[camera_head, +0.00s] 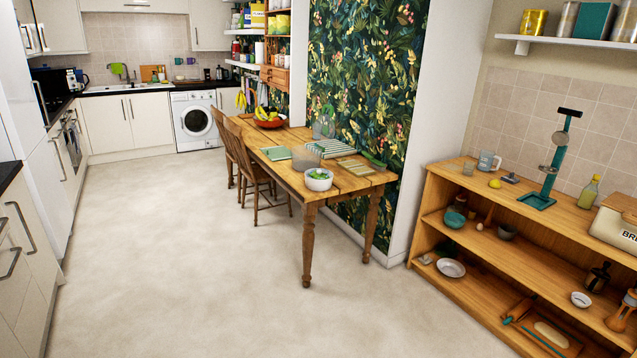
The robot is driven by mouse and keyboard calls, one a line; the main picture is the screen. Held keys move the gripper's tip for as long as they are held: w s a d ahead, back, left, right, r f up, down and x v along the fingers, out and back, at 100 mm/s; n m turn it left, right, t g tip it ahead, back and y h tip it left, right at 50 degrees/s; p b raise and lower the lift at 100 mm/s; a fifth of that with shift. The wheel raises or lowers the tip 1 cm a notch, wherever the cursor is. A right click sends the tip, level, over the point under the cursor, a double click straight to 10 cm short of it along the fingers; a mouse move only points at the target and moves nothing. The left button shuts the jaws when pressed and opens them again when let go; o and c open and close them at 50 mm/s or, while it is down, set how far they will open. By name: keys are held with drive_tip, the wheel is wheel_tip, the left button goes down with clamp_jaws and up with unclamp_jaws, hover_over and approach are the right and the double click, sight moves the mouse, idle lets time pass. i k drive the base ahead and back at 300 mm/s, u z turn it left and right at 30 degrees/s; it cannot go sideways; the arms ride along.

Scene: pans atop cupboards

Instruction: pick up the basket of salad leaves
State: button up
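Green book (275,153), striped items (328,148) and a fruit bowl (268,121) share the table. Wooden chairs (252,167) stand at its left side. An open wooden shelf unit (470,236) fills the right. The pale floor (190,250) is clear in front and left.

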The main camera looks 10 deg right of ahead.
sight(317, 179)
drive_tip(key=k, duration=0.4)
drive_tip(key=z, duration=0.75)
drive_tip(key=i, duration=1.85)
drive_tip(key=z, duration=0.25)
drive_tip(key=i, duration=1.65)
drive_tip(key=u, duration=1)
drive_tip(key=i, duration=1.15)
drive_tip(key=u, duration=0.75)
drive_tip(key=i, duration=0.35)
drive_tip(key=u, duration=0.25)
drive_tip(key=k, duration=0.9)
drive_tip(key=u, duration=0.1)
